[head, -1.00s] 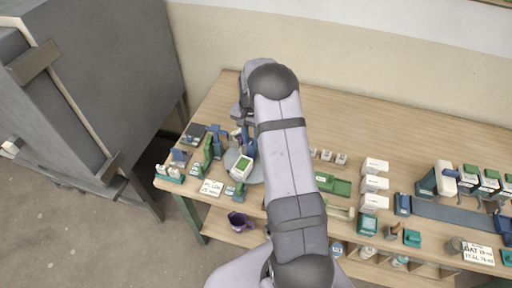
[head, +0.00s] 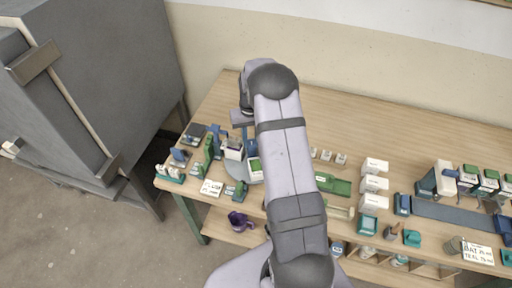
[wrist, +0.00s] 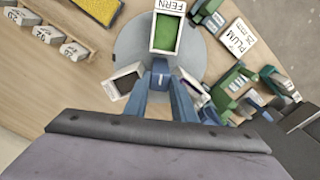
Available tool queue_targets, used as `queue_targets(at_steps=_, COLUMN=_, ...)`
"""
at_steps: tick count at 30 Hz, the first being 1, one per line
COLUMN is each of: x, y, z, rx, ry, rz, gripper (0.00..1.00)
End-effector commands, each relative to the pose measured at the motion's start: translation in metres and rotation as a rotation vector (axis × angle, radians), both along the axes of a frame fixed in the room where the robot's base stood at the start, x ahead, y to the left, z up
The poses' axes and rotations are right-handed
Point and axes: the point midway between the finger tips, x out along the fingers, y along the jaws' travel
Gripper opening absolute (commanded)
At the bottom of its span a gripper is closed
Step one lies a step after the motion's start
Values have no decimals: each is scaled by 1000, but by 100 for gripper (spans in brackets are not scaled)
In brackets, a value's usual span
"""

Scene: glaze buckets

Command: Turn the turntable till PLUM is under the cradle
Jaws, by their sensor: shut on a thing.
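The grey turntable (wrist: 128,45) carries several white buckets; its rim also shows in the head view (head: 238,178). The FERN bucket (wrist: 166,33), with green glaze, is at its front side in the head view (head: 255,170). A bucket with dark contents (wrist: 123,84) stands at left in the wrist view. Another bucket (wrist: 190,82), partly hidden by a finger, shows purple at right. My gripper (wrist: 160,72) is shut on a blue upright piece at the turntable's middle. A tall green stand (head: 208,150), perhaps the cradle's, is left of the turntable.
A card reading PLUM 25 ml (wrist: 238,38) lies beside the turntable. Small tools and green and blue stands crowd its left side. White boxes (head: 374,183) and a row of buckets (head: 480,178) stand farther right. A grey cabinet (head: 90,80) is left of the table.

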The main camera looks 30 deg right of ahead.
Motion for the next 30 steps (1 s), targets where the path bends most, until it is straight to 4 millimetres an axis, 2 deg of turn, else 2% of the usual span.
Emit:
queue_targets(at_steps=4, x=0, y=0, z=0, rx=0, ry=1, rz=-1, gripper=0)
queue_targets(at_steps=5, x=0, y=0, z=0, rx=0, ry=1, rz=-1, gripper=28)
queue_targets(at_steps=6, x=0, y=0, z=0, rx=0, ry=1, rz=-2, gripper=38)
queue_targets(at_steps=19, x=0, y=0, z=5, rx=0, ry=0, rz=-3, gripper=39)
queue_targets(at_steps=30, x=0, y=0, z=42, rx=0, ry=0, rz=-3, gripper=39)
